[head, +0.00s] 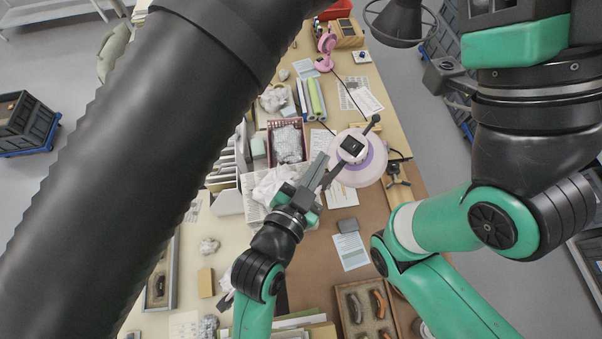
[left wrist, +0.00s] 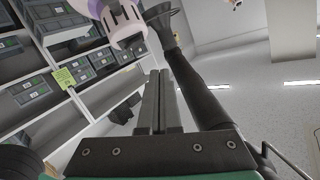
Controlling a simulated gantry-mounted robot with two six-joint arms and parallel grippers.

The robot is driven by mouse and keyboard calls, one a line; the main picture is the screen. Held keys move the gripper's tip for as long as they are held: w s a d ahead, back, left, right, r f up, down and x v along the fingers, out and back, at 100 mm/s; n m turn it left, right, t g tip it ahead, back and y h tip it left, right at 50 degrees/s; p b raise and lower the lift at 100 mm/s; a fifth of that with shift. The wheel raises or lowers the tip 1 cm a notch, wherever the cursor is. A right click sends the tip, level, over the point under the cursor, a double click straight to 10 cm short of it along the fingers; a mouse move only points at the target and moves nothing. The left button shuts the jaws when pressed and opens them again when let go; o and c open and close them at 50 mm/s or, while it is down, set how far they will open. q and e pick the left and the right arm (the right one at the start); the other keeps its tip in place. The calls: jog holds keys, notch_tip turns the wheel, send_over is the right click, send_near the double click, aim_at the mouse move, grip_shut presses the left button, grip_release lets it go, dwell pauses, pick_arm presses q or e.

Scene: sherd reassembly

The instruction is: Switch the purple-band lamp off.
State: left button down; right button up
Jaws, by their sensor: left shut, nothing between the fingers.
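The purple-band lamp (head: 368,173) shows in the head view as a round pale pink head with a purple ring, over the right side of the table. A black square part sits on its top, beside a dark lamp arm. The lamp head also shows at the top of the left wrist view (left wrist: 124,24). My left gripper (head: 322,160) is shut and empty, its fingertips just left of the lamp head; I cannot tell whether they touch it. Its closed fingers show in the left wrist view (left wrist: 158,75). Whether the lamp is lit is unclear. My right gripper is out of view.
A second pink lamp (head: 325,43) stands at the far end. A red crate (head: 287,157) lies left of the lamp, with crumpled paper near it. A tray of sherds (head: 343,303) is at the front. Brown table surface (head: 320,250) is partly clear between them.

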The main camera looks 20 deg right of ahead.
pick_arm(q)
jog(key=a, duration=0.1)
jog(key=s+a+p, duration=0.1)
jog(key=a, duration=0.1)
jog(key=s+a+r, duration=0.1)
jog(key=shift+s+a+p, duration=0.2)
jog(key=shift+a+p, duration=0.1)
jog(key=shift+p, duration=0.05)
